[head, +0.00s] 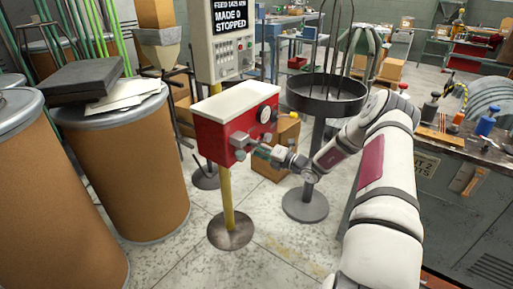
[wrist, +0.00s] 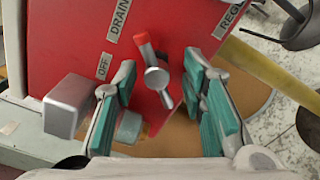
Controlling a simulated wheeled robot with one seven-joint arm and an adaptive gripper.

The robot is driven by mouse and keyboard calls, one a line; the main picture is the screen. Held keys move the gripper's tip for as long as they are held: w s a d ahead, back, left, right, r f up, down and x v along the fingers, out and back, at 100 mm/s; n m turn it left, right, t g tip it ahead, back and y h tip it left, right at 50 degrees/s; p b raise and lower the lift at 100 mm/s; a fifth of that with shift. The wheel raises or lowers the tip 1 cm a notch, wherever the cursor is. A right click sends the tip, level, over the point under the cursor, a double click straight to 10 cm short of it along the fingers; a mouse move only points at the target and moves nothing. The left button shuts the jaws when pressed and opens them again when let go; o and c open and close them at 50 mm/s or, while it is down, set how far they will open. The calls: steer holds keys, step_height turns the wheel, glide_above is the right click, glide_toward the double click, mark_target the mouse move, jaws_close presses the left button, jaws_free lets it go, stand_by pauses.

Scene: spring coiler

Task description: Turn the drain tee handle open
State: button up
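The drain tee handle (wrist: 156,75) is a small metal bar with a red tip and a round hub, on a red panel (wrist: 75,40). In the wrist view the bar runs slightly tilted from upper left to lower right. My gripper (wrist: 160,82) is open, with a teal-padded finger on each side of the handle. I see gaps between both pads and the handle. In the head view my gripper (head: 260,152) is at the front of the red box (head: 208,137), and the handle is hidden there.
Labels reading DRAIN, OFF and REG are on the panel. A square metal block (wrist: 68,105) sticks out left of the fingers. The box stands on a yellow post (head: 227,205). A round black tray on a stand (head: 325,100) is at the right, brown drums (head: 130,165) at the left.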

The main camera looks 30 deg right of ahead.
steer(key=shift+r, duration=0.1)
steer(key=v, duration=1.2)
steer(key=shift+a, duration=0.1)
stand_by(0.3)
